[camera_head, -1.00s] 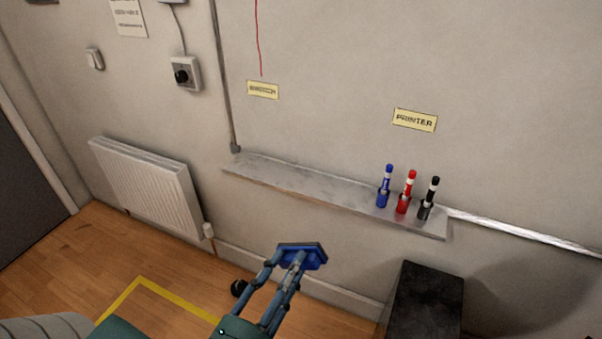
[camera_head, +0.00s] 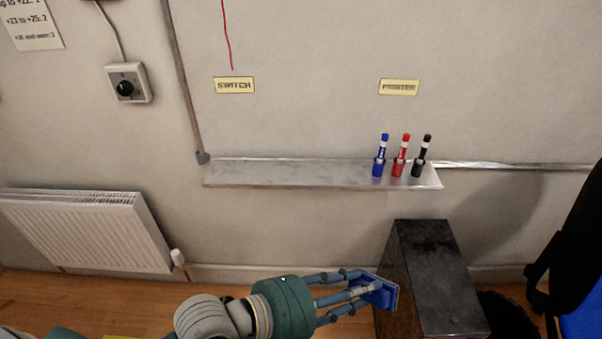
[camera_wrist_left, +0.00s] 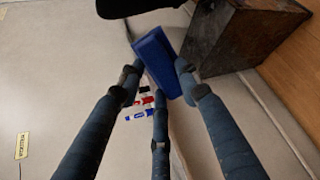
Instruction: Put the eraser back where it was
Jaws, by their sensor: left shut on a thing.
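The blue eraser (camera_head: 381,291) is held in my left gripper (camera_head: 366,287), which is shut on it. In the head view it is low in front of the wall, beside the left side of a dark box. The left wrist view shows the blue eraser (camera_wrist_left: 157,62) between the fingers of my left gripper (camera_wrist_left: 155,78). A narrow metal wall shelf (camera_head: 285,172) is above and behind the gripper. Its left and middle parts are bare. A blue marker (camera_head: 379,158), a red marker (camera_head: 400,158) and a black marker (camera_head: 420,159) stand upright at its right end. My right gripper is not in view.
The dark box (camera_head: 440,270) stands on the floor below the shelf's right end. A radiator (camera_head: 85,232) is on the wall at left. Labels SWITCH (camera_head: 234,85) and PRINTER (camera_head: 399,87) are above the shelf.

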